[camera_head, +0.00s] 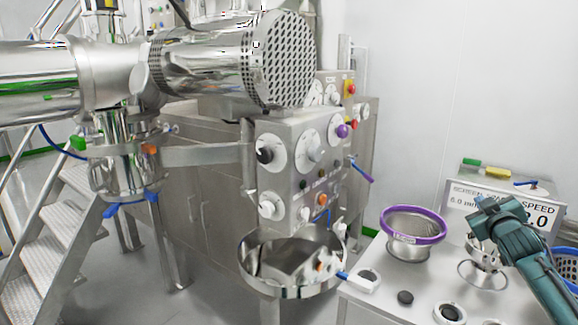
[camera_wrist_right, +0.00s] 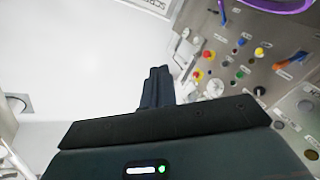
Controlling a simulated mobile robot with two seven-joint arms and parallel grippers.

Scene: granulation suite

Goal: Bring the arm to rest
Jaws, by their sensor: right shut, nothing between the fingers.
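My right arm comes into the head view from the lower right, with my right gripper (camera_head: 488,222) above the white table, in front of the screen-speed sign. In the right wrist view the two dark fingers (camera_wrist_right: 156,86) are pressed together, with nothing between them. The gripper is clear of the sieve with the purple rim (camera_head: 413,222), which stands to its left. A metal stand with a ring (camera_head: 482,274) is below the gripper and partly hidden by it. My left gripper is in neither view.
The white table (camera_head: 385,304) also carries a black knob (camera_head: 405,298) and white ring-shaped parts (camera_head: 449,313). A steel bowl (camera_head: 291,287) is left of the table, under the control panel (camera_head: 300,160). A blue basket (camera_head: 567,266) is at the far right.

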